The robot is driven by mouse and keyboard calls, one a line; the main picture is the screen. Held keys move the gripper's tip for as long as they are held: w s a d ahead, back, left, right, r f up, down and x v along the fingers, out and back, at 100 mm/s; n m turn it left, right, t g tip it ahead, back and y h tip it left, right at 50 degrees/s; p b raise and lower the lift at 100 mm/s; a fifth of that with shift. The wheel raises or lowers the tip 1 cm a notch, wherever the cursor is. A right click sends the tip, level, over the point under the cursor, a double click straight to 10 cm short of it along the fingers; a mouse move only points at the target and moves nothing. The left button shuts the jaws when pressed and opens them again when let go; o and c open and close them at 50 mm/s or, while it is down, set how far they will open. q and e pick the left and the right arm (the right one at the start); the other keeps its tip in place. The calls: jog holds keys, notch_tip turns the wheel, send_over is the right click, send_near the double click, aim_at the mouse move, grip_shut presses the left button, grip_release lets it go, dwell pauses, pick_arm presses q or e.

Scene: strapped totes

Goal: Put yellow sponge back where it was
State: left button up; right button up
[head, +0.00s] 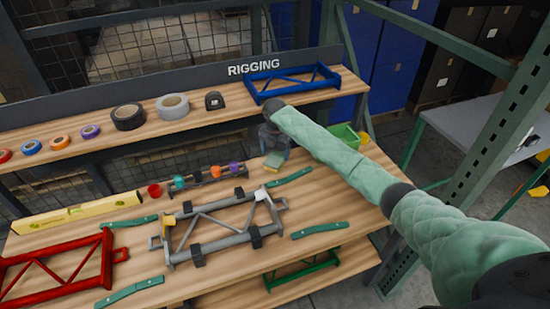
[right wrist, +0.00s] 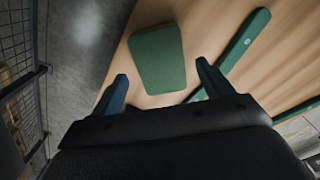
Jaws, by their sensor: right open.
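The sponge (head: 273,161) shows a green top face and a thin yellow side in the head view. It is on the wooden bench, right of the grey frame and close below my right gripper (head: 274,147). In the right wrist view the sponge (right wrist: 158,60) shows its flat green face near the bench edge. My right gripper (right wrist: 163,86) is open, its two fingers apart, with the sponge ahead of and between the fingertips. The sponge appears free of the fingers. My left gripper is not in view.
A grey frame (head: 222,222) with dark straps lies mid-bench, with green strips (head: 318,230) around it. A green bin (head: 343,133) is behind my right arm. A red frame (head: 62,272) lies left. A back shelf holds tape rolls (head: 128,117) and a blue frame (head: 293,84).

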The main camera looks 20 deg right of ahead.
aim_at(275, 159)
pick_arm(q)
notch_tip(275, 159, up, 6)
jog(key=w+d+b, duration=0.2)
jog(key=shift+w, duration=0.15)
pick_arm(e)
notch_tip(275, 159, up, 10)
jog(key=shift+f, duration=0.25)
